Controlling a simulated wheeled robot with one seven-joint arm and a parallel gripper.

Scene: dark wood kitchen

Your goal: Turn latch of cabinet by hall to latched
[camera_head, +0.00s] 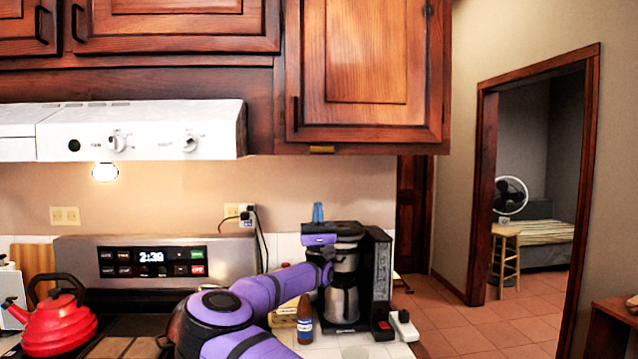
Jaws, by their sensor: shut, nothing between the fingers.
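The cabinet by the hall (366,60) is the wooden upper cabinet at the right end of the row, with its door flush against the frame. A small brass-coloured latch (322,149) lies level along the cabinet's bottom edge. Whether it is latched is too small to tell. My gripper (318,208) points upward in front of the coffee maker, with its blue fingers together and empty. In the picture it is below the latch, with a clear gap between them.
A black coffee maker (378,270) stands behind my gripper and wrist. A brown bottle (305,320) is beside my forearm. A range hood (150,130) is to the left, and a red kettle (58,322) sits on the stove. A doorway opens at the right.

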